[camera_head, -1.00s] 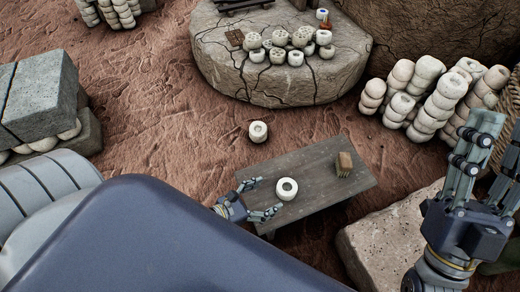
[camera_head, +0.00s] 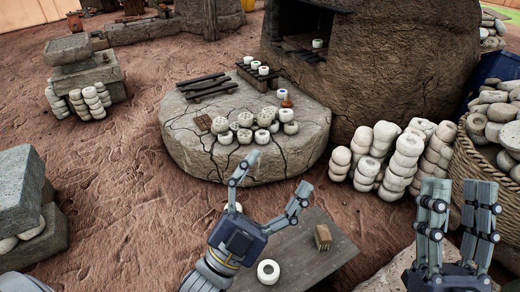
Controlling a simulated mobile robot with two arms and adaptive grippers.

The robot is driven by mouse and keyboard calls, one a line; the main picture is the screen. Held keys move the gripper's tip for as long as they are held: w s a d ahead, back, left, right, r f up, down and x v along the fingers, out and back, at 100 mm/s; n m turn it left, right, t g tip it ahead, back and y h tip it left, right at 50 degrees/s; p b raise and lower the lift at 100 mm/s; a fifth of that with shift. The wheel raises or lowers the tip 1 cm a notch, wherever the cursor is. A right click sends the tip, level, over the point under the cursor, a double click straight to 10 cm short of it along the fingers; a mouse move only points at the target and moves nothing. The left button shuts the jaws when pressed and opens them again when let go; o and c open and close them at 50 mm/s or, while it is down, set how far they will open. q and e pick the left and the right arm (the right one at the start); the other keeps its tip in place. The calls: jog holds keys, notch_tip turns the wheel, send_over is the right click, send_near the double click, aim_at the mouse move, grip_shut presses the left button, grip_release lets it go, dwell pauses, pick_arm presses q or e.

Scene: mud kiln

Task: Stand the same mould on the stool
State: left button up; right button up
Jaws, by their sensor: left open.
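A white round mould (camera_head: 268,271) with a dark hole in its top stands upright on the low grey wooden stool (camera_head: 300,246), near its left end.
A small brown block (camera_head: 322,237) stands on the stool's right part. A cracked round stone slab (camera_head: 190,150) behind bears several white moulds (camera_head: 263,136). Stacked pale moulds (camera_head: 408,160) and a wicker basket (camera_head: 478,165) are at the right. Bare earth (camera_head: 120,190) lies open at the left.

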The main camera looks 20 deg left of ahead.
pick_arm(q)
notch_tip(320, 180, up, 8)
jog(key=s+a+n+t+y, duration=0.1)
jog(key=s+n+t+y, duration=0.1)
jog(key=n, duration=0.6)
jog(key=shift+s+a+f+t, duration=0.25)
jog(key=shift+s+a+t, duration=0.15)
